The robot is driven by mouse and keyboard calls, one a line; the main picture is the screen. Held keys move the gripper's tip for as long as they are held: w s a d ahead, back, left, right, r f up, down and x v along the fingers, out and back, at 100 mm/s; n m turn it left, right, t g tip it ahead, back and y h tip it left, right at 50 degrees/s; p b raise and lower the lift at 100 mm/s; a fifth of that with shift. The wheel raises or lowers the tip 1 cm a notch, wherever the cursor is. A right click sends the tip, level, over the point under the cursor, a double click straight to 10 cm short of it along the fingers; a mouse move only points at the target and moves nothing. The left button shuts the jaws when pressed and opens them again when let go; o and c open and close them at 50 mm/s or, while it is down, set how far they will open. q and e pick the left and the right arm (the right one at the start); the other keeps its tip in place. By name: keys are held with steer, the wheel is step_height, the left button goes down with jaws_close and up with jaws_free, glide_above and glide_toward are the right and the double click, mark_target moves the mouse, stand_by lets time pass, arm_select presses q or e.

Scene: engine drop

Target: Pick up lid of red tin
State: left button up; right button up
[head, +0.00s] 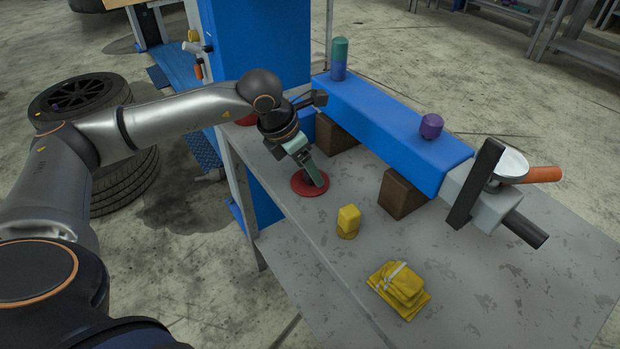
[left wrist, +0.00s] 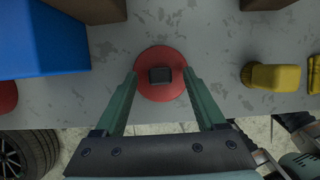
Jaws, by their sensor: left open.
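The red lid (head: 310,184) is a flat round disc lying on the grey bench top. In the left wrist view the lid (left wrist: 160,92) shows a dark square knob at its middle. My left gripper (head: 318,178) is open and points down over the lid. In the left wrist view its fingers (left wrist: 160,78) stand to either side of the knob; I cannot tell whether they touch the lid. Another red thing (head: 247,119), perhaps the tin, sits at the bench's left end, mostly hidden by my left arm. My right gripper is not in view.
A long blue beam (head: 385,120) rests on brown blocks (head: 400,193) behind the lid. A yellow container (head: 348,222) and folded yellow cloth or gloves (head: 400,288) lie to the front right. The bench edge is close in front of the lid. Tyres (head: 95,140) stand on the floor at left.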

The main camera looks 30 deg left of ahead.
arm_select(q)
steer(key=shift+w+f, duration=0.15)
steer(key=shift+f, duration=0.1)
steer(key=shift+c, duration=0.4)
jaws_close()
